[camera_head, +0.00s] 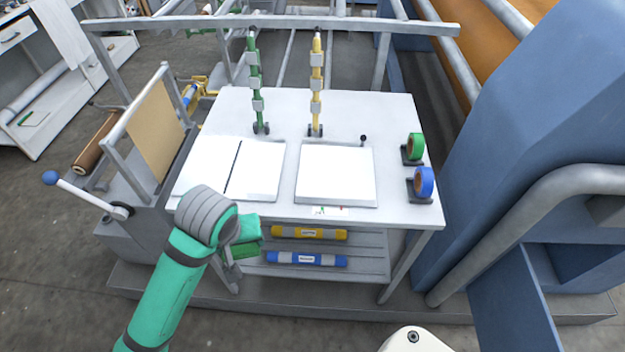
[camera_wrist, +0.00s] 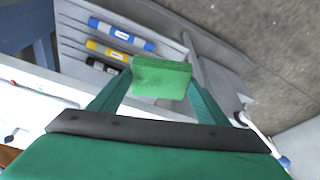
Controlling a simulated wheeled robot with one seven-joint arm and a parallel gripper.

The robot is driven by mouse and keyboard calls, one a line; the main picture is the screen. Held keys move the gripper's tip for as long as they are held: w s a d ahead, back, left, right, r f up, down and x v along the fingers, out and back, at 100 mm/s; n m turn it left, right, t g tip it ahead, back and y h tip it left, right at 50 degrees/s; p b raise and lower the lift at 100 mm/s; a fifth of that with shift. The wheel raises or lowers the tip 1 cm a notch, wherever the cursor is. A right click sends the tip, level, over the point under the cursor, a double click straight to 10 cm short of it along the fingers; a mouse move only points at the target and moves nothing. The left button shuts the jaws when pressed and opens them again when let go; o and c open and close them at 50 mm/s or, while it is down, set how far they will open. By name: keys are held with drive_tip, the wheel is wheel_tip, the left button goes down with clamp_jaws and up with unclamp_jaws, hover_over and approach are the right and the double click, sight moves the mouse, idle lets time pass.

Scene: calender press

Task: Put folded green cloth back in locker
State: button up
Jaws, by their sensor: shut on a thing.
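The folded green cloth (camera_wrist: 162,78) is a small thick block between the two green fingers of my gripper (camera_wrist: 158,90) in the wrist view. My gripper is shut on it. In the head view my gripper (camera_head: 236,251) is at the front left edge of the white worktable, pointing down. The cloth is hard to separate there from the green fingers. In the wrist view, the cloth is in front of the lower shelf with the labelled rolls. I cannot pick out a locker in either view.
The white table (camera_head: 385,115) bears two white boards, green and yellow stands, and green and blue tape rolls (camera_head: 424,183). Yellow and blue rolls (camera_head: 307,259) lie on the lower shelf. A lever with a blue knob (camera_head: 50,178) is at left. Blue machinery (camera_head: 540,130) blocks the right.

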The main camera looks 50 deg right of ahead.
drive_tip(key=w+a+f+n+y, duration=0.1)
drive_tip(key=w+a+f+n, duration=0.2)
drive_tip(key=a+f, duration=0.5)
drive_tip(key=w+a+f+n+y, duration=0.1)
drive_tip(key=w+a+f+n, duration=0.3)
drive_tip(key=f, duration=1.3)
drive_tip(key=w+a, duration=0.1)
drive_tip(key=a, duration=0.3)
drive_tip(key=shift+a+t, duration=0.2)
drive_tip(key=shift+t, duration=0.2)
drive_tip(key=shift+w, duration=0.1)
